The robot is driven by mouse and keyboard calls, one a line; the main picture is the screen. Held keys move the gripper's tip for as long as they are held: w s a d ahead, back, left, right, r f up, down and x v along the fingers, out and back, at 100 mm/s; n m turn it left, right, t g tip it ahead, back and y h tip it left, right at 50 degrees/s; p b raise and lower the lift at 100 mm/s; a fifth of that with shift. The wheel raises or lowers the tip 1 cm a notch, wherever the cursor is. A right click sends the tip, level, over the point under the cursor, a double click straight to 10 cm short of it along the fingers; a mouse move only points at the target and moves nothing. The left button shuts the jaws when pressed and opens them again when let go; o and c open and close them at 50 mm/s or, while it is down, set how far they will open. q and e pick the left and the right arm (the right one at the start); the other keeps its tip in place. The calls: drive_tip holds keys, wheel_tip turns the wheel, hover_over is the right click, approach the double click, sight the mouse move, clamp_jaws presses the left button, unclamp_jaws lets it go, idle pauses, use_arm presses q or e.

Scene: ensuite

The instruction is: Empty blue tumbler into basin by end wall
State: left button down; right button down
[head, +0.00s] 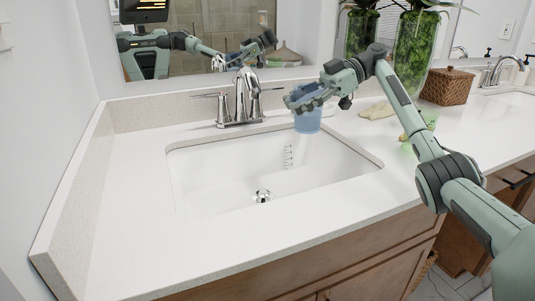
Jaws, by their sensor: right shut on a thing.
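The blue tumbler (308,121) is translucent and looks upright. My right gripper (304,99) is shut on it near its top and holds it over the back right part of the basin. The basin (225,180) is a white sunken sink by the end wall (40,110), with a chrome drain (263,196) at its bottom. Dark marks show on the basin's back wall below the tumbler. What is inside the tumbler cannot be made out. My left gripper is not in view.
A chrome faucet (243,100) stands behind the basin. To the right are a green translucent cup (429,119), pale yellowish items (377,110), a plant in a glass vase (413,50) and a woven box (447,86). A second basin (512,97) lies far right. The counter's left part is clear.

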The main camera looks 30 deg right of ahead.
wheel_tip(320, 180, down, 7)
drive_tip(key=shift+w, duration=0.3)
drive_tip(key=shift+s+a+f+n+t+h, duration=0.15)
drive_tip(key=shift+a+f+n+t+h, duration=0.4)
drive_tip(key=shift+h, duration=1.4)
drive_tip(key=shift+s+a+f+n+t+h, duration=0.2)
drive_tip(key=shift+a+f+n+t+h, duration=0.35)
drive_tip(key=shift+h, duration=1.35)
drive_tip(key=shift+s+a+f+n+t+h, duration=0.15)
drive_tip(key=shift+a+f+n+t+h, duration=0.35)
drive_tip(key=shift+h, duration=1.45)
drive_tip(key=shift+d, duration=0.2)
